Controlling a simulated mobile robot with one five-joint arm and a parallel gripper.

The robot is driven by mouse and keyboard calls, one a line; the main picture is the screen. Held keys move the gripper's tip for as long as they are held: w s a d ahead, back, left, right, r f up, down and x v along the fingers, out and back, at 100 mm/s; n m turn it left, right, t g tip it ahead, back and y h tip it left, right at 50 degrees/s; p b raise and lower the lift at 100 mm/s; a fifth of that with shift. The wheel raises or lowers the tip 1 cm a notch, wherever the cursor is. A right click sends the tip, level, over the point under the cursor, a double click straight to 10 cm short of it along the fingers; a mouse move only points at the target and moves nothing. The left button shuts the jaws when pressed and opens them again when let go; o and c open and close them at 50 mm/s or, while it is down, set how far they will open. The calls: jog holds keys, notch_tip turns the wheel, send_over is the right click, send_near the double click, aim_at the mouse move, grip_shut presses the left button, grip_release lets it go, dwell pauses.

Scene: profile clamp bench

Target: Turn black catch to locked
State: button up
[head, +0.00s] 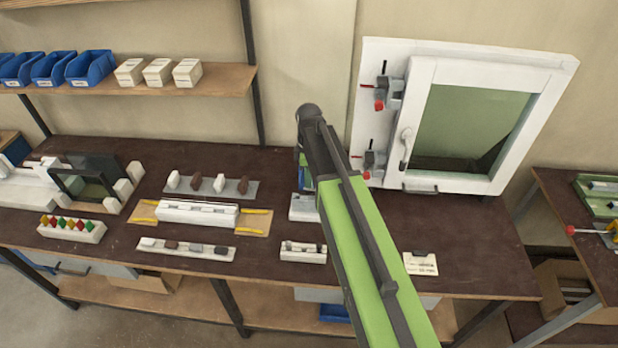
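I cannot tell for sure which part is the black catch. A white-framed window (428,75) stands upright at the back right of the bench. On its left side are two clamps, an upper one (390,92) and a lower one (373,163), each with a dark upright rod and red parts. A white handle (405,142) sits on the frame's left edge, with a small dark part below it. A dark bar (420,189) lies at the window's foot. My green and black arm reaches up the middle, left of the window. My gripper is hidden behind it.
The dark bench top (460,235) is clear in front of the window, apart from a white card-like block (420,263). White trays, including a long profile holder (197,213), stand left of my arm. A shelf (215,81) with blue bins hangs at upper left.

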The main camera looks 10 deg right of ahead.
notch_tip(320, 180, up, 12)
jog(key=p, duration=1)
jog(key=shift+r, duration=0.15)
jog(key=b, duration=0.8)
send_over(309, 191)
jog(key=s, duration=0.1)
notch_tip(309, 191, down, 8)
jog(key=s+f+m+b, duration=0.1)
jog(key=s+f+b, duration=0.4)
jog(key=f+b, duration=0.2)
jog(key=s+f+m+b, duration=0.4)
jog(key=s+m, duration=0.5)
jog(key=m, duration=0.4)
jog(key=shift+f+m, duration=0.3)
jog(key=shift+a, duration=0.1)
